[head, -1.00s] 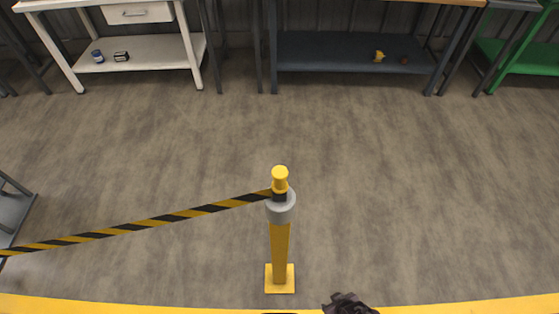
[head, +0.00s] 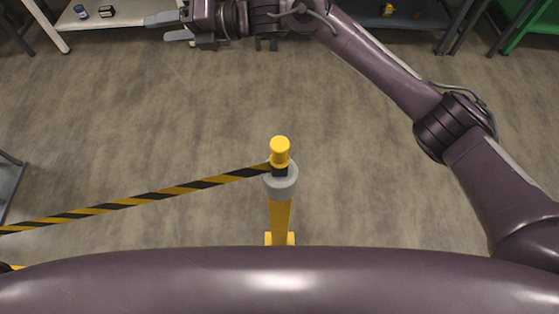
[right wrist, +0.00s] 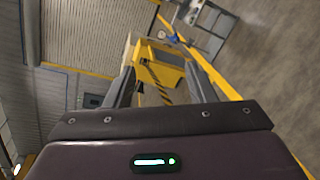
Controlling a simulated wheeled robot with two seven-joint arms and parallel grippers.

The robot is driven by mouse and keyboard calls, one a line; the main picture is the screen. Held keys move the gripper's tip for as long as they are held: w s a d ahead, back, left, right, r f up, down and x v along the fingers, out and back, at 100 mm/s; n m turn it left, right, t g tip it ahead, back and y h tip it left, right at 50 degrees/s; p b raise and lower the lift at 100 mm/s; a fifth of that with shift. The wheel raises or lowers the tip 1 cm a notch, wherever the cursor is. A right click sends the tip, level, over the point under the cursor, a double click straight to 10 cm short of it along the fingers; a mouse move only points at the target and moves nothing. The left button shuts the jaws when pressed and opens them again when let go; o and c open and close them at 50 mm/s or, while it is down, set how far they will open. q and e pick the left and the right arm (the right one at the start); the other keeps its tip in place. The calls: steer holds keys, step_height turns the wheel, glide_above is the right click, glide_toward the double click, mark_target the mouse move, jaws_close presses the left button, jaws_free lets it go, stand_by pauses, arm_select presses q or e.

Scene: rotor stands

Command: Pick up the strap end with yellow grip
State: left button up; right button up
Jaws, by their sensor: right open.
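The yellow grip (head: 280,152) of the strap end sits on top of a post with a grey collar (head: 281,181), in the middle of the head view. A black and yellow striped strap (head: 135,202) runs from just below the grip to the left edge. My right gripper (head: 157,28) is open and empty at the upper left, well beyond and apart from the grip. Its two fingers point left. In the right wrist view, the open fingers (right wrist: 158,68) have nothing between them nearby. My left gripper is not in view.
The yellow post (head: 280,215) stands on the floor, its base partly hidden by my purple arm part. Benches stand along the back, including a white shelf (head: 118,22). The right wrist view shows a distant yellow cabinet (right wrist: 160,72). Floor around the post is clear.

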steer(key=s+a+r+n+g+h+b, duration=0.1)
steer(key=s+r+n+g+h, duration=0.25)
steer(key=s+n, duration=0.55)
steer(key=n+t+h+b, duration=0.2)
steer(key=n+h+b, duration=0.3)
steer(key=n+h, duration=0.8)
glide_above(280, 143)
steer(key=f, duration=0.5)
steer(key=shift+a+f, duration=0.3)
steer(key=shift+f, duration=0.1)
steer(key=shift+d+f, duration=0.1)
steer(key=shift+f, duration=0.2)
step_height(280, 143, down, 7)
steer(key=shift+d+f, duration=0.1)
steer(key=shift+d, duration=0.05)
steer(key=shift+s, duration=0.1)
jaws_close()
